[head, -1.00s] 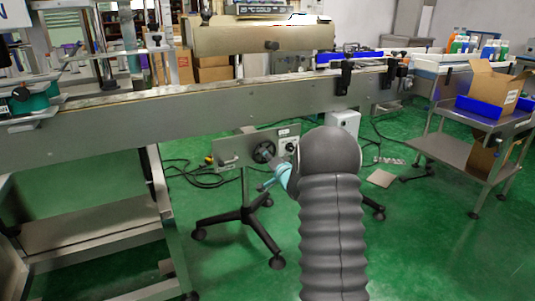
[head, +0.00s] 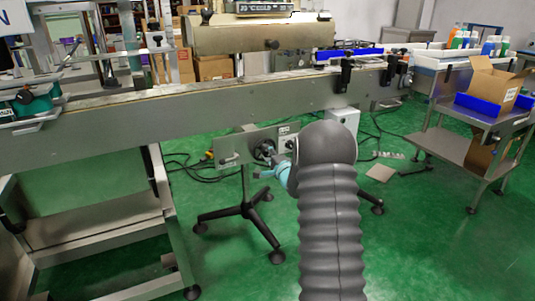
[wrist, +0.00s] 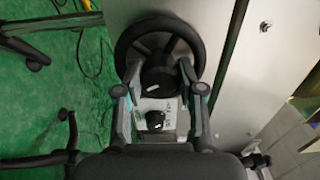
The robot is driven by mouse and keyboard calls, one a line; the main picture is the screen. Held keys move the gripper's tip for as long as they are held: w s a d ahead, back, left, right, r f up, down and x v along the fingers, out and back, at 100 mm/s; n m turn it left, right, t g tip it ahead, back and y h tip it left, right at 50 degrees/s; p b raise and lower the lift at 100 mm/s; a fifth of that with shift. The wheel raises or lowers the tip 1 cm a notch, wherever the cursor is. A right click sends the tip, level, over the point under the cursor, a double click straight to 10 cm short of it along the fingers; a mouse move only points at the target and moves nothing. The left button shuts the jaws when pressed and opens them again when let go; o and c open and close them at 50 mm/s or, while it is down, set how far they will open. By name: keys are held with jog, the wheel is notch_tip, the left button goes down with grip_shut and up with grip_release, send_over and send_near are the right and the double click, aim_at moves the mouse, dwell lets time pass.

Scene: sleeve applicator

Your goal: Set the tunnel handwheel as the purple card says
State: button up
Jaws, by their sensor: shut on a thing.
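The black handwheel (head: 264,148) sits on a grey panel under the conveyor in the head view. In the wrist view the handwheel (wrist: 157,80) shows as a dark rim with a round hub that bears a white mark. My gripper (wrist: 158,72) is shut on the handwheel, one finger on each side of the hub. In the head view my gripper (head: 270,166) is seen from behind, and my arm hides part of the panel. I cannot make out a purple card in either view.
A small black knob on a white plate (wrist: 155,120) is close beside the handwheel. The long conveyor (head: 200,107) runs just above the panel. A wheeled stand (head: 243,214) is below. A cart with a blue bin (head: 490,104) stands right. Cables lie on the green floor.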

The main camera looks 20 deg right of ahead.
dwell(0.3)
jog(key=o, duration=1.1)
jog(key=shift+o, duration=0.2)
jog(key=s, duration=1.2)
jog(key=shift+d, duration=0.2)
